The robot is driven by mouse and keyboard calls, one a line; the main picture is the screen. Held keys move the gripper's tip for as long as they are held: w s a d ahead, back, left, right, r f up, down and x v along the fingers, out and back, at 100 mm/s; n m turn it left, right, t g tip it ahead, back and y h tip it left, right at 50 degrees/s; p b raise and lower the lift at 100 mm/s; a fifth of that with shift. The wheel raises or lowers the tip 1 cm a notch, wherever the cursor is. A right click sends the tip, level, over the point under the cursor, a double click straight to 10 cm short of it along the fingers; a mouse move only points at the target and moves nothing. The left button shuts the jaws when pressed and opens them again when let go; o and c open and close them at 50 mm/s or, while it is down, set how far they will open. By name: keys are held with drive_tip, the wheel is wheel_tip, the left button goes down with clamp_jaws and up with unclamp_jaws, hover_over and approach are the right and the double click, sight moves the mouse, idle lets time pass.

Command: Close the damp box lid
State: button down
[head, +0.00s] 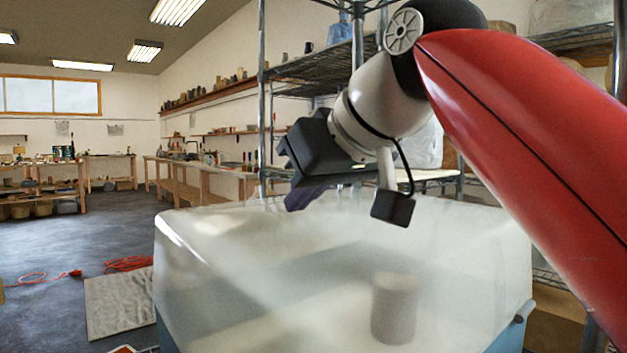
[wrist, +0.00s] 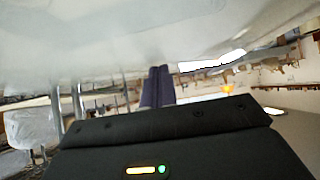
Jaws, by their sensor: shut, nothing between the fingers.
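The damp box has a large, cloudy, see-through lid (head: 240,265) that fills the lower middle of the head view. The lid lies over a light blue base (head: 510,338), of which only bits show at the lower corners. I cannot tell whether the rim sits flush. A pale cylindrical pot (head: 395,308) shows dimly through the lid. My gripper (head: 298,198) is at the far side of the lid's top, fingers pointing down and left. Its dark purple fingers are together and empty in the wrist view (wrist: 157,88). The lid's cloudy surface (wrist: 120,40) fills the top there; contact is unclear.
A wire shelving rack (head: 310,68) stands close behind the box. Workbenches (head: 185,178) line the far walls.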

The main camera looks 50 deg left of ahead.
drive_tip(key=v, duration=0.6)
drive_tip(key=shift+d+r, duration=0.1)
drive_tip(key=shift+r, duration=0.05)
drive_tip(key=shift+d+r, duration=0.3)
drive_tip(key=shift+d, duration=0.2)
